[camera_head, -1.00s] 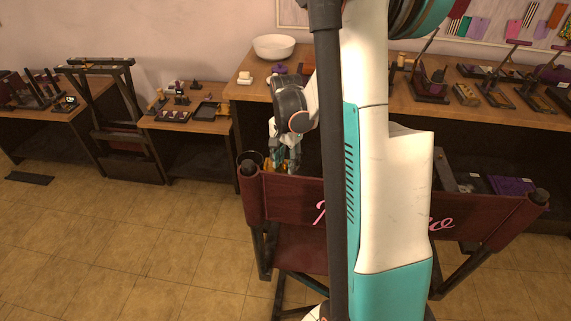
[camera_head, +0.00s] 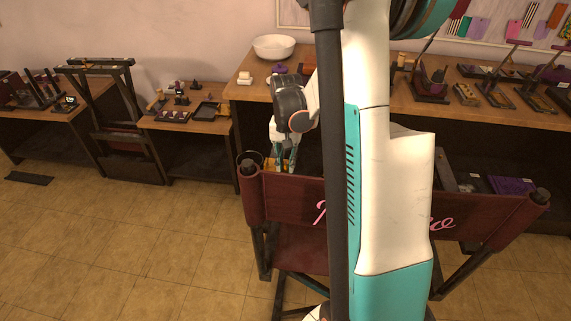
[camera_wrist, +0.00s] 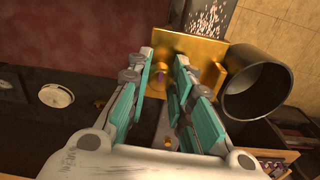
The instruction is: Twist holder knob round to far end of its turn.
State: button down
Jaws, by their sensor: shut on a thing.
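The holder shows in the wrist view as a square gold plate (camera_wrist: 204,48) beside a dark open cylinder (camera_wrist: 262,88). My gripper (camera_wrist: 165,58) is at the plate, with one teal-padded finger on each side of its near part. It is shut on the knob, with a gap between the fingers. The knob itself is mostly hidden by the fingers, and its turn angle cannot be read. In the head view, my gripper (camera_head: 281,163) points down behind the chair back's left end, and only a little gold of the holder (camera_head: 269,164) shows.
A dark red chair (camera_head: 285,200) stands in front of my gripper. Behind is a wooden bench (camera_head: 250,90) with a white bowl (camera_head: 274,46) and several small stands. Lower tables stand at left. The floor (camera_head: 120,240) at front left is clear.

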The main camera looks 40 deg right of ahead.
jog(key=n, duration=0.6)
jog(key=c, duration=1.5)
grip_release()
jog(key=m, duration=0.4)
jog(key=shift+m, duration=0.3)
jog(key=m, duration=0.4)
jog(key=shift+m+b, duration=0.3)
jog(key=shift+b, duration=0.05)
